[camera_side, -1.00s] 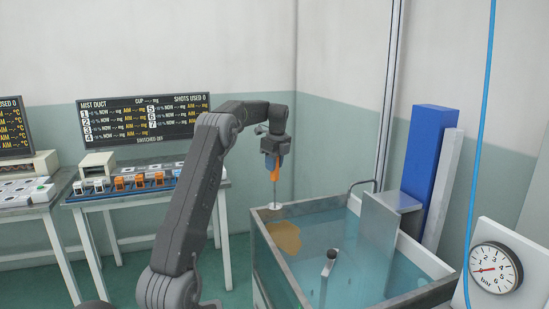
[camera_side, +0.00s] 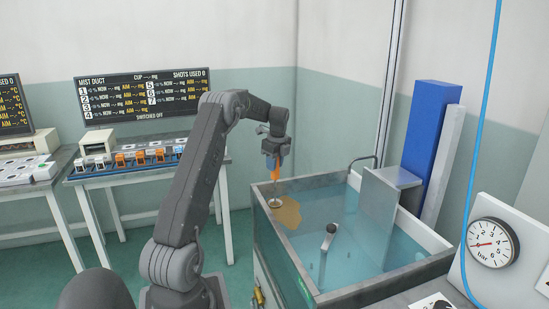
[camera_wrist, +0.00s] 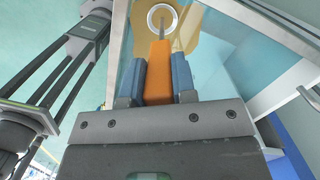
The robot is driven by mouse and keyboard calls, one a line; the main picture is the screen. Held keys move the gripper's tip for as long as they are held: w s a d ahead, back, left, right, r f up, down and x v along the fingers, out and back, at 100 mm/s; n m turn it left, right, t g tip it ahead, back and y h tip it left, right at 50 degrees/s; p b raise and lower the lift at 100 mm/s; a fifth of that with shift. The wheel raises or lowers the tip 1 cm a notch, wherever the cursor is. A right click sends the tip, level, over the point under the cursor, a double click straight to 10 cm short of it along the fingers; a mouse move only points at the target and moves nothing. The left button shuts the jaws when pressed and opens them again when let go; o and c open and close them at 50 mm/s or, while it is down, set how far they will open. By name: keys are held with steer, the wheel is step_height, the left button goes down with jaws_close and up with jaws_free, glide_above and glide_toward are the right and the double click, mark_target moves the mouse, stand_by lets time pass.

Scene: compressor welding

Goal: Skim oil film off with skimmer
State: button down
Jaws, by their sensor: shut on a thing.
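My gripper (camera_side: 276,160) is shut on the orange handle of the skimmer (camera_side: 276,174), which hangs down over the tank (camera_side: 318,292). In the wrist view, the blue fingertips of my gripper (camera_wrist: 157,82) clasp the orange handle (camera_wrist: 158,65), and the skimmer's pale ring-shaped head (camera_wrist: 162,17) shows beyond it. The oil film (camera_side: 288,212) is a brownish-yellow patch on the blue water in the tank's far left corner. The skimmer's head is at the left edge of this patch. I cannot tell whether it touches the surface. The oil film also shows behind the head in the wrist view (camera_wrist: 187,42).
A grey upright plate (camera_side: 378,205) and a blue block (camera_side: 428,140) stand at the tank's right. A grey tube (camera_side: 329,237) stands in the water. A pressure gauge (camera_side: 491,243) is at the right. A bench with small blocks (camera_side: 148,168) stands at the left.

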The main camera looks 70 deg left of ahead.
steer(key=shift+f, duration=0.3)
steer(key=shift+d, duration=0.1)
steer(key=d, duration=1.2)
steer(key=shift+d, duration=0.15)
stand_by(0.9)
steer(key=w, duration=0.6)
stand_by(0.7)
